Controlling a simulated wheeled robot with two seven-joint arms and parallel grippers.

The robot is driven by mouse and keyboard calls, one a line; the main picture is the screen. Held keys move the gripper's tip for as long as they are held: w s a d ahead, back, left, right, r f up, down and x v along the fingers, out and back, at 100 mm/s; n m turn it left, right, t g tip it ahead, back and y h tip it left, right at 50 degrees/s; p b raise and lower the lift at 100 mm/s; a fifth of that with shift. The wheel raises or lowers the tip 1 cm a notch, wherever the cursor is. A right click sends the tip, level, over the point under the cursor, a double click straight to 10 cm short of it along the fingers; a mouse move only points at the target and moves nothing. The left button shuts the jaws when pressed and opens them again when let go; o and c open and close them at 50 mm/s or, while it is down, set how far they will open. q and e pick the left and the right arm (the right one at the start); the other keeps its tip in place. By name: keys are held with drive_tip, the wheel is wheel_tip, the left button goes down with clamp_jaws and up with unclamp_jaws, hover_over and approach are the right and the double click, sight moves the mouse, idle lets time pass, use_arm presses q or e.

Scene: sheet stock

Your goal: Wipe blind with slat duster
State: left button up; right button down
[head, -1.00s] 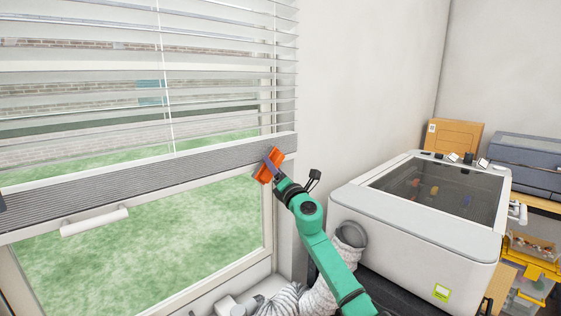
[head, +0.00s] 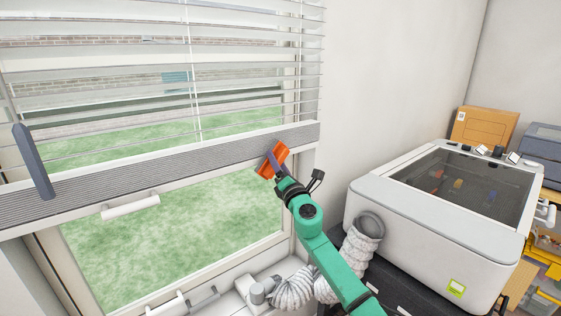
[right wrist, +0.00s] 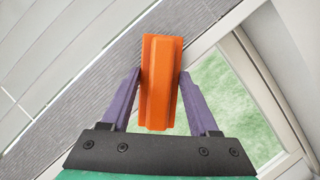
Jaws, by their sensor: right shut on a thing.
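The blind (head: 160,165) hangs across the window, its upper slats spread open and its lower part a thick grey ribbed stack. My right gripper (head: 272,160) is shut on the orange slat duster (head: 279,150), in front of the stack's right end. In the right wrist view, the purple fingers stand on both sides of the orange duster (right wrist: 160,85), with the grey stack behind it. Whether the duster touches the blind I cannot tell. My left gripper is not in view.
A dark slate-coloured wand (head: 33,160) hangs before the blind at left. A white window handle (head: 130,205) is below the stack. A white machine (head: 430,235) with a dark lid stands at right. A ribbed hose (head: 295,290) lies under my right arm.

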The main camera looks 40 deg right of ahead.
drive_tip(key=shift+s+p, duration=0.3)
drive_tip(key=shift+s, duration=0.25)
drive_tip(key=s+p, duration=0.1)
drive_tip(key=s, duration=0.2)
drive_tip(key=shift+s, duration=1.5)
